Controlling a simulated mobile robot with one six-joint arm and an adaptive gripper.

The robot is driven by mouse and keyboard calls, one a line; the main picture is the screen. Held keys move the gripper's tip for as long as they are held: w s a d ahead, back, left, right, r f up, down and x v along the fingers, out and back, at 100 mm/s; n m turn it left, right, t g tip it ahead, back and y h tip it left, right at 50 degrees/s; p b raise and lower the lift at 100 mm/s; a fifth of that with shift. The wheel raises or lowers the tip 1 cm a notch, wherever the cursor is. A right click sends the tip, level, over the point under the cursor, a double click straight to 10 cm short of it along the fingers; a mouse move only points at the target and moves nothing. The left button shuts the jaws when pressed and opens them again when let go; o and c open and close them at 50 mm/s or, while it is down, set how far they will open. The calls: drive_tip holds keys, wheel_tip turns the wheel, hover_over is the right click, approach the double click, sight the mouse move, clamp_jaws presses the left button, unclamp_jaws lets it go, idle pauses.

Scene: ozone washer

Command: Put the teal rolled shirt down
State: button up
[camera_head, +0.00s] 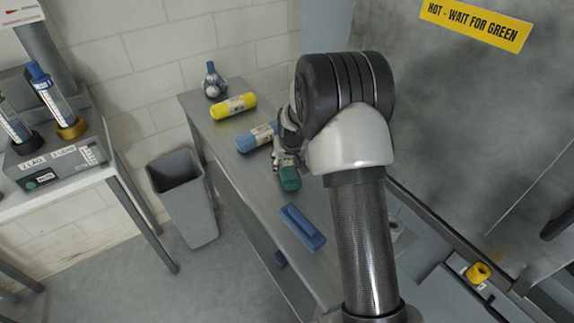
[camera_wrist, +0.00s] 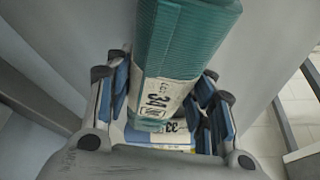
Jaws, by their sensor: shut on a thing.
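The teal rolled shirt (camera_head: 289,178) is at my gripper over the grey metal table in the head view. In the wrist view the teal rolled shirt (camera_wrist: 188,45) fills the upper middle and bears a white label reading 34. My gripper (camera_wrist: 165,95) has its blue-padded fingers on both sides of the roll and is shut on it. In the head view my gripper (camera_head: 287,155) is partly hidden behind my arm. Whether the roll touches the table (camera_head: 240,165) is hard to tell.
A blue roll (camera_head: 256,137) lies just left of my gripper, and a yellow roll (camera_head: 233,107) lies beyond it. A bottle-like item (camera_head: 214,82) stands at the far end. A grey bin (camera_head: 183,195) stands on the floor left.

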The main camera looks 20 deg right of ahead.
drive_tip(key=shift+r, duration=0.1)
drive_tip(key=shift+f, duration=0.2)
drive_tip(key=o, duration=1.2)
drive_tip(key=shift+r, duration=0.1)
